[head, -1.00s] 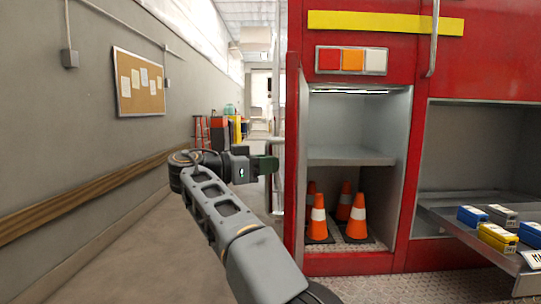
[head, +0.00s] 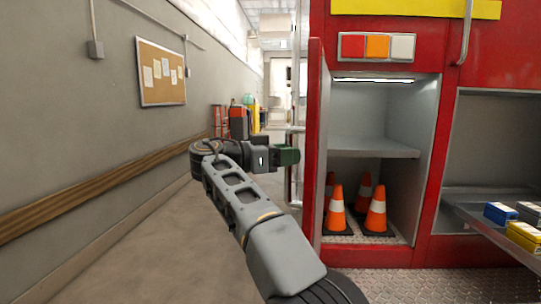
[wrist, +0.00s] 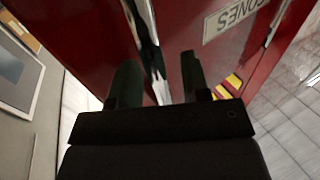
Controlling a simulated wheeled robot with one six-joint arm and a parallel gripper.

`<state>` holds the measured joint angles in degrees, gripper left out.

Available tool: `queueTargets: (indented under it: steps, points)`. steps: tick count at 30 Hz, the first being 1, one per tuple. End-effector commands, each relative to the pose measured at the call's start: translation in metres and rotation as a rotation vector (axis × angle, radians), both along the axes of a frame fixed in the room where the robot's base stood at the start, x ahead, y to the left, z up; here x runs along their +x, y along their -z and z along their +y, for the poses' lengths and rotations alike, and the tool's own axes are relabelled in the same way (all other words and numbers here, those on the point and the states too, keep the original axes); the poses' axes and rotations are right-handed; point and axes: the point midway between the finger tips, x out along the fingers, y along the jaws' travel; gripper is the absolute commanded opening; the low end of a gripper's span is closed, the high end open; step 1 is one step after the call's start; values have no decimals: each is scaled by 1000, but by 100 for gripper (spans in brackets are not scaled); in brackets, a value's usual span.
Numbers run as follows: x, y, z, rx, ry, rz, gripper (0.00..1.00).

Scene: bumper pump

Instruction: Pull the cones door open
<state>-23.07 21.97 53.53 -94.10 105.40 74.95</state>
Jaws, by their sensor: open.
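The cones door (head: 313,150) stands open at the left side of its compartment, seen almost edge-on in the head view. In the wrist view its red outer face (wrist: 90,30) carries a label reading CONES (wrist: 236,17). A silver bar, apparently the door handle (wrist: 150,40), runs up between my fingers. My gripper (head: 287,155) is beside the door's outer side, open. Its dark fingers (wrist: 161,80) stand on either side of the bar. I cannot tell whether they touch it.
The open compartment holds a shelf (head: 375,148) and several orange cones (head: 376,210). A drawer (head: 490,228) with small boxes sticks out at the right. A grey wall (head: 60,120) with a wooden rail (head: 110,180) runs along the left, with free floor (head: 140,265) between.

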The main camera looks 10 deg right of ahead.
Motion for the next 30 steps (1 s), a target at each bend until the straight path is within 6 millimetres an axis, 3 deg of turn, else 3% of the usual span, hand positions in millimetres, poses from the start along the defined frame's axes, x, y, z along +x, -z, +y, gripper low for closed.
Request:
queueTargets:
  steps: [5,12,25,30]
  points:
    - [-2,-2,23,0,-4,1,43]
    - [-9,-3,83,-1,-6,2,43]
    - [-13,6,109,1,-1,-2,43]
    - [-13,-2,122,-2,-2,-1,43]
